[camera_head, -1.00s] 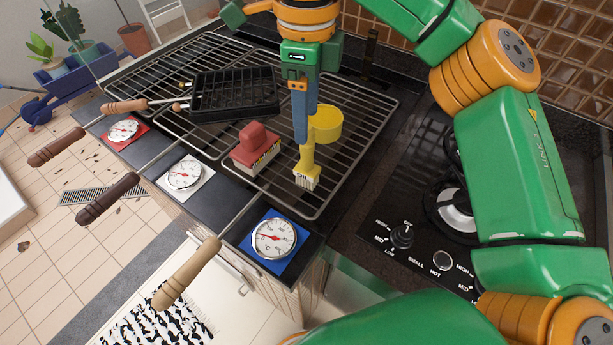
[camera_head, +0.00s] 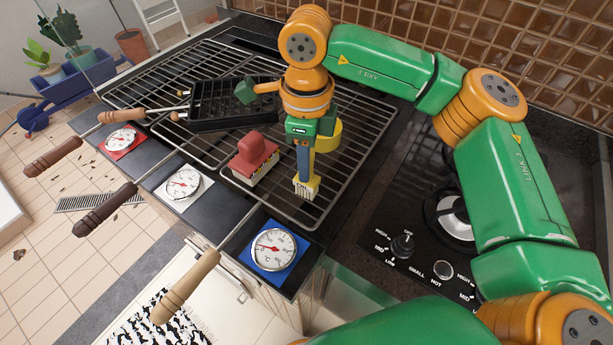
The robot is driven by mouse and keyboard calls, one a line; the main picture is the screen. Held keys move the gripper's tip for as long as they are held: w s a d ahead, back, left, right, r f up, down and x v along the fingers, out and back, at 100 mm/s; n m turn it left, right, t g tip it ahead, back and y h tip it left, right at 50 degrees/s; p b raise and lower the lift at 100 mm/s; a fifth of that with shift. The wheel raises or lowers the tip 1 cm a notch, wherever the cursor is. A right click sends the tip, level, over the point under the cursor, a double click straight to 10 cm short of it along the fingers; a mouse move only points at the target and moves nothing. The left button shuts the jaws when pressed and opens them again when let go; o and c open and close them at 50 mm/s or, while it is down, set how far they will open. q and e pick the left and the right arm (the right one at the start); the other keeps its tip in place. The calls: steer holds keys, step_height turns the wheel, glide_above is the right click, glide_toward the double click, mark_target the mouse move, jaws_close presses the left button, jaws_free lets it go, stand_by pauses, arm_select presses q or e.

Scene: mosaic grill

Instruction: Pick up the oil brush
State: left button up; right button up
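The oil brush (camera_head: 306,187) is yellow with pale bristles and stands upright, bristles down, on the right part of the grill grate. A rounded yellow part (camera_head: 328,136), which appears to be its top, shows behind my gripper. My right gripper (camera_head: 303,172) points down right at the brush, its blue-grey finger in front of the handle and reaching close to the bristle head. Only one finger shows clearly, so its opening and any contact are hidden. The middle of the handle is covered. My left gripper is out of view.
A red-handled scrubber (camera_head: 253,160) stands close left of the brush. A black grill pan (camera_head: 222,103) lies farther back on the grate (camera_head: 345,150). Several wooden-handled skewers stick out over the front edge, near dial thermometers (camera_head: 272,249). A cooktop (camera_head: 415,205) is at right.

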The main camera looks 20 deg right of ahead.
jaws_close()
steer(key=shift+r, duration=0.2)
step_height(320, 180, up, 3)
steer(key=shift+a+f+b, duration=0.1)
steer(key=shift+b, duration=0.3)
steer(key=s+a+r+b, duration=0.2)
steer(key=s+a+r, duration=0.6)
steer(key=s, duration=0.3)
steer(key=shift+a+r, duration=0.25)
steer(key=shift+r, duration=0.65)
steer(key=shift+r, duration=0.1)
